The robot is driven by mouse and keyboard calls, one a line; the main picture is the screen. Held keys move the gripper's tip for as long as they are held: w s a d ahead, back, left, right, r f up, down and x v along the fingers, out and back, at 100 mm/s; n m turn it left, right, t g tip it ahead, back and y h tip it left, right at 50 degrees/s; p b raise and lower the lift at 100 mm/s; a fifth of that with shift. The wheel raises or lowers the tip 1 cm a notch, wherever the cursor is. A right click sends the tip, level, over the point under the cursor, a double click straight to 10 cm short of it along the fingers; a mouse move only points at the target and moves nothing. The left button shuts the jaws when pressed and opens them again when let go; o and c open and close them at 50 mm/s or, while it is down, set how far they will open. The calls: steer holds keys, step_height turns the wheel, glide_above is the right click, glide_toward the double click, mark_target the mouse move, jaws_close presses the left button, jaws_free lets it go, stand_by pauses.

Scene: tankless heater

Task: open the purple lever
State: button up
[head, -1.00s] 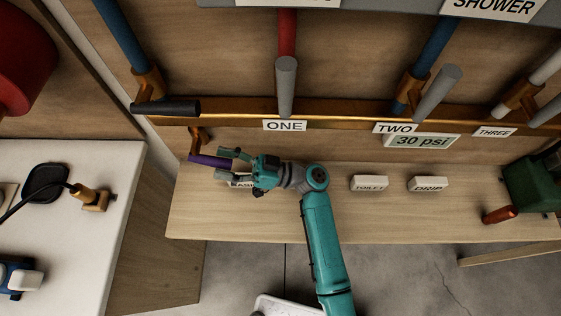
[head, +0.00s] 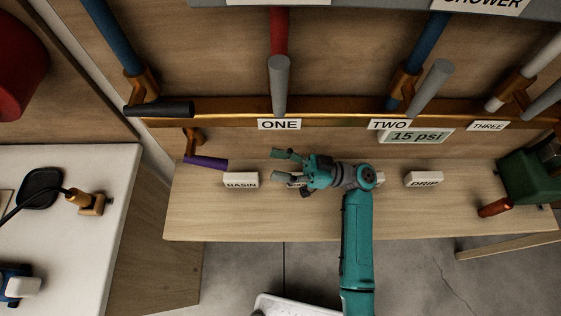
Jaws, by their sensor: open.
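The purple lever (head: 205,162) is on the left, below the brass pipe, joined to a small brass valve (head: 193,140). It points right and slightly down in the picture. My gripper (head: 282,172) is open and empty to the right of the lever, with a clear gap between them. Its fingers point left, toward the lever. My gripper and wrist partly hide the labels behind them.
The BASIN label block (head: 241,180) lies between the lever and my gripper. Grey levers hang above at ONE (head: 279,85) and TWO (head: 430,88). A black lever (head: 160,109) is above the purple one. The gauge (head: 416,136) reads 15 psi. A green device (head: 530,178) stands at right.

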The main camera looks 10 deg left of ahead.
jaws_close()
steer(key=s+r+n+t+h, duration=0.35)
steer(key=r+h, duration=0.45)
steer(key=r, duration=0.3)
glide_toward(212, 161)
steer(key=s+a+r, duration=0.1)
steer(key=a+r, duration=0.1)
steer(key=a, duration=0.2)
steer(key=shift+m, duration=0.35)
steer(key=shift+w+a+f, duration=0.1)
steer(key=shift+a+f, duration=0.2)
steer(key=shift+f, duration=0.35)
steer(key=shift+a+f, duration=0.3)
steer(key=shift+f, duration=0.35)
steer(key=shift+w+a+f, duration=0.1)
steer(key=shift+a+f, duration=0.2)
steer(key=shift+f, duration=0.4)
